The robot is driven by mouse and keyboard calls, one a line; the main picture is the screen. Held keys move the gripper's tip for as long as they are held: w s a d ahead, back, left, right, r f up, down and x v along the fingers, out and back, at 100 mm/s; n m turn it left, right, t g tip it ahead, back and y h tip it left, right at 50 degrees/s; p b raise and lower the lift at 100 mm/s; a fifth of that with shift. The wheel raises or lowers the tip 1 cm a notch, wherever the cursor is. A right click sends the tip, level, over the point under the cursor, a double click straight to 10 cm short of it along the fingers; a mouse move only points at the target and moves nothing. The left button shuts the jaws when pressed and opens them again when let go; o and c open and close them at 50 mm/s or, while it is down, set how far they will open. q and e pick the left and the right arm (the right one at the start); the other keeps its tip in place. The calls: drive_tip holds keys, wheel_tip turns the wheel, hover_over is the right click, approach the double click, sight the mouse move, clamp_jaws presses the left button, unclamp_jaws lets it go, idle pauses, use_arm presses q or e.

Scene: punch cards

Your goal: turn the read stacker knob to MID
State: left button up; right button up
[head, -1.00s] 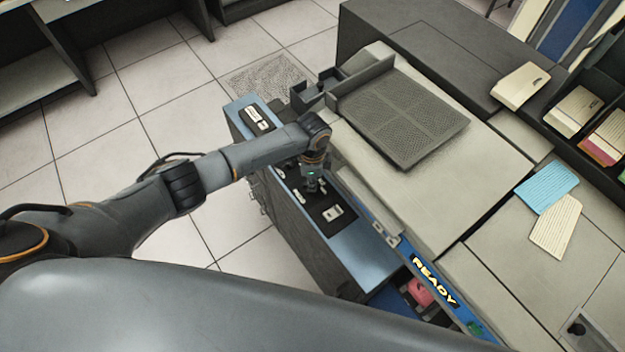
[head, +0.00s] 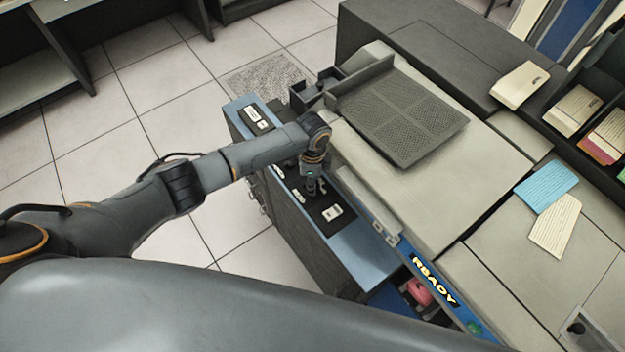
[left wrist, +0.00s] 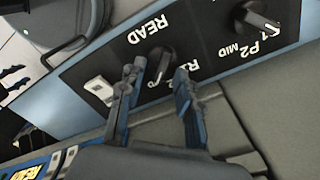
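The read stacker knob (left wrist: 160,62) is a dark round knob on the black panel strip, beside the READ lettering (left wrist: 146,27) in the left wrist view. My left gripper (left wrist: 158,76) is open, with one fingertip on each side of this knob; I cannot tell whether they touch it. The fingers partly cover the R markings, and the knob's pointer direction is unclear. In the head view my left gripper (head: 312,187) points down at the panel and hides the knob. My right gripper is not in view.
A second knob (left wrist: 258,22) by the P2 and MID markings sits further along the panel. A white label plate (left wrist: 100,90) is beside the read knob. The machine's beige cover (head: 440,190) rises right of the panel, with a READY sign (head: 434,280). Open floor lies left.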

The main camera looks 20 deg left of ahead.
use_arm(q)
drive_tip(key=shift+r, duration=0.2)
wheel_tip(320, 180, up, 12)
drive_tip(key=shift+f, duration=0.2)
idle(0.5)
